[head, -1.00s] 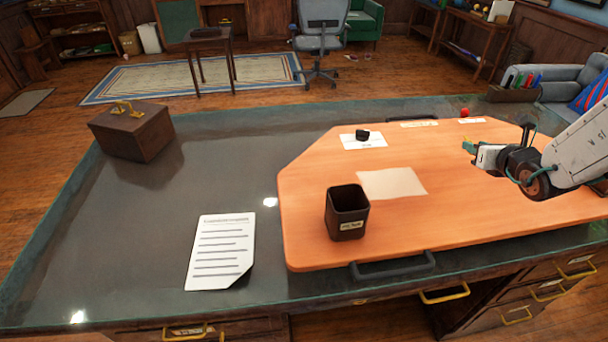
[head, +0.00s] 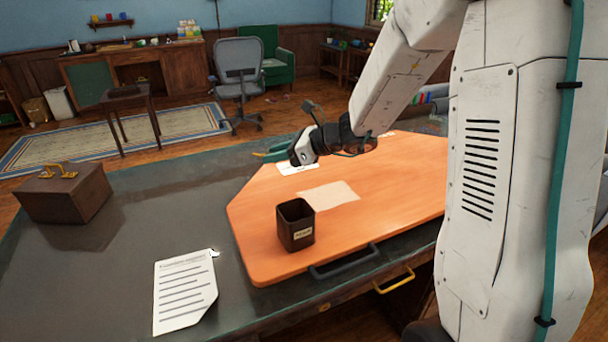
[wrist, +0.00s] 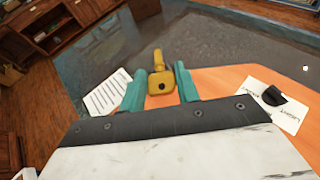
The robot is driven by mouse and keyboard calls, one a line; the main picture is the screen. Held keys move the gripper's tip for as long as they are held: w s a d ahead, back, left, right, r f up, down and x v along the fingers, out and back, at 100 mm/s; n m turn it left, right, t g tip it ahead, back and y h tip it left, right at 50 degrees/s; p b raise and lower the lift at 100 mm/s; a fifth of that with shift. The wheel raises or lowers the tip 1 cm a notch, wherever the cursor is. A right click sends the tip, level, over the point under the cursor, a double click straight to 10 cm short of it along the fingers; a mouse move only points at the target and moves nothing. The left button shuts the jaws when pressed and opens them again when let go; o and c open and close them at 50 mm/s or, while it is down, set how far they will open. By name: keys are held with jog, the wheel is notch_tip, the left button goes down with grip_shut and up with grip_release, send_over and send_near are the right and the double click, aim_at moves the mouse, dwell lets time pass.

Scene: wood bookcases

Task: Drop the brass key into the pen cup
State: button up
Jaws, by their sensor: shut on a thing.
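The pen cup (head: 296,236) is a dark, square, open-topped holder with a small label. It stands upright on the orange board, near its front edge. My gripper (head: 273,153) is above the board's far left part, behind and higher than the cup, with its teal fingers pointing left. In the wrist view my gripper (wrist: 160,84) is shut on the brass key (wrist: 158,78), which sticks out between the fingertips. The cup is not visible in the wrist view.
The orange board (head: 255,238) lies on a dark desk. A pale sheet (head: 330,195) lies behind the cup. A printed page (head: 184,292) and a brown box (head: 62,194) are at left. A card (wrist: 262,112) bears a black object (wrist: 273,96). The desk between box and board is clear.

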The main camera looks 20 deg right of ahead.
aim_at(296, 225)
jog(key=s+n+g+y, duration=0.1)
jog(key=s+n+g, duration=0.1)
jog(key=s, duration=0.2)
jog(key=s+d+r+n+g+y, duration=0.1)
jog(key=s+n+g, duration=0.1)
jog(key=s+g, duration=0.1)
jog(key=s+n+g, duration=0.2)
jog(key=s+n, duration=0.1)
jog(key=s, duration=0.3)
jog(key=shift+s+d+r+g+y, duration=0.1)
jog(key=shift+d+r+g+y, duration=0.2)
jog(key=shift+d+y, duration=0.1)
jog(key=shift+n+g, duration=0.3)
jog(key=shift+s+f, duration=0.15)
jog(key=shift+f, duration=1.35)
jog(key=shift+s+f, duration=0.1)
jog(key=shift+f, duration=1.4)
jog(key=o, duration=1.1)
